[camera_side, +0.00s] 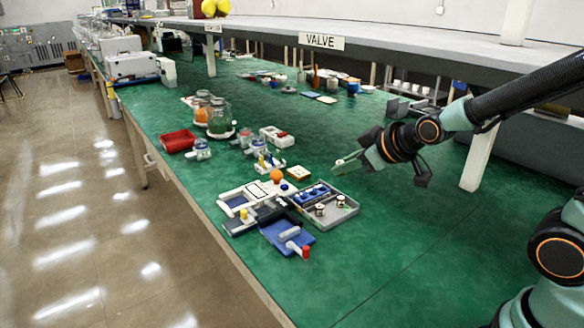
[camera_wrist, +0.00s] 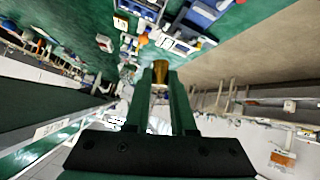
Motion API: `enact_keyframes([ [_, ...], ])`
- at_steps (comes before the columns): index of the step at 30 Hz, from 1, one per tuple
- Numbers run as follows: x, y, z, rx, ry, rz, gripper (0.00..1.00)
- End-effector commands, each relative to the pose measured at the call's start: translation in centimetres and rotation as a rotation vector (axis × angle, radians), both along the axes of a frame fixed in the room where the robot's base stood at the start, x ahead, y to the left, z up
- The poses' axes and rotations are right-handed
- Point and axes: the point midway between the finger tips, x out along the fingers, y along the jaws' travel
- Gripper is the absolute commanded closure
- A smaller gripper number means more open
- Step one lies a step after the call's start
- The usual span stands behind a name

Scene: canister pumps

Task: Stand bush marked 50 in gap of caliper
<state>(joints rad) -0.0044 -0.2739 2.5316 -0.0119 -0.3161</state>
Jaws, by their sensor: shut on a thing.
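My gripper (camera_side: 347,161) is raised above the green bench, to the right of the group of parts. In the wrist view its two fingers (camera_wrist: 160,75) are shut on a brass-coloured bush (camera_wrist: 160,70). No marking on this bush is readable. In the side view two small bushes (camera_side: 319,209) (camera_side: 340,201) stand in a grey tray (camera_side: 352,208), and their markings are too small to read. I cannot pick out the caliper with certainty; a dark tool (camera_side: 277,214) lies beside the tray, and its gap cannot be made out.
A blue plate (camera_side: 272,233) with a white handle and red knob (camera_side: 305,251) lies in front of the tray. An orange ball (camera_side: 277,176), a red bin (camera_side: 178,140) and glass jars (camera_side: 219,120) stand farther back. The bench right of the tray is clear.

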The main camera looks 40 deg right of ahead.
Motion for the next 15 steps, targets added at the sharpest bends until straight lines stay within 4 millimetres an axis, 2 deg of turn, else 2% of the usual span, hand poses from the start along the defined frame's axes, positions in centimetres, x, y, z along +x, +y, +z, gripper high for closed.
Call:
enact_keyframes([
  [5,3.7,0.9,1.0,0.039,0.001,-0.01,1.0],
  [15,13.8,4.3,1.6,0.154,0.006,-0.048,1.0],
])
